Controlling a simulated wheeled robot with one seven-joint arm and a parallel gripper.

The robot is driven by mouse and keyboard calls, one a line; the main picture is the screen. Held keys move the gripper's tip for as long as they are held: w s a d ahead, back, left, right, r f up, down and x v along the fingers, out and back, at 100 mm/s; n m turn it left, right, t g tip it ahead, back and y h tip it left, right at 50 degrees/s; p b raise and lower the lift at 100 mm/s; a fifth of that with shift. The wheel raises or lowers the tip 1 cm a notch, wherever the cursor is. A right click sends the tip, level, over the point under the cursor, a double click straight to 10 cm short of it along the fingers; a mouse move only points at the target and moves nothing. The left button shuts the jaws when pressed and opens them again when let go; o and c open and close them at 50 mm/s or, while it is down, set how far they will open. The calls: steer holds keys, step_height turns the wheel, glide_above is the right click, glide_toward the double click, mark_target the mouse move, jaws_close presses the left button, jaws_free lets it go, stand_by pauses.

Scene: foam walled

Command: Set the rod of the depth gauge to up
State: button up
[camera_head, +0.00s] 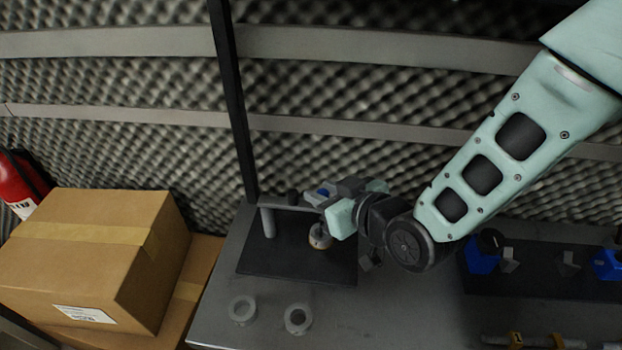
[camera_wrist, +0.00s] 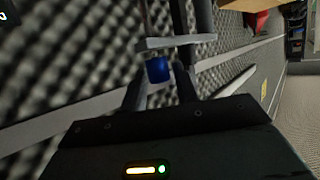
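The depth gauge stands on a dark base plate (camera_head: 258,262) on the grey bench, with a post (camera_head: 268,222) and a grey crossbar (camera_head: 290,208). A round, pale-rimmed part (camera_head: 320,238) hangs below the bar. My gripper (camera_head: 328,194) is at the right end of the bar. A small blue piece (camera_head: 323,192) shows beside its fingers; a blue block (camera_wrist: 159,69) also lies between the fingers in the wrist view, with the grey bar (camera_wrist: 175,43) just beyond. The fingers look spread, with narrow gaps beside the block. My gripper hides much of the gauge, and the rod's position cannot be made out.
Two grey rings (camera_head: 242,310) (camera_head: 298,319) lie on the bench in front of the plate. Cardboard boxes (camera_head: 95,255) are at the left. A dark panel (camera_head: 530,275) with blue parts is at the right. A black upright (camera_head: 233,100) and the foam wall stand behind.

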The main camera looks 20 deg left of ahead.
steer(key=shift+w+a+f, duration=0.1)
steer(key=shift+w+a, duration=0.1)
steer(key=shift+a, duration=0.1)
steer(key=shift+c, duration=0.3)
jaws_close()
steer(key=shift+r+p, duration=0.5)
steer(key=shift+r, duration=2.4)
steer(key=shift+o, duration=0.3)
jaws_free()
steer(key=shift+d, duration=0.1)
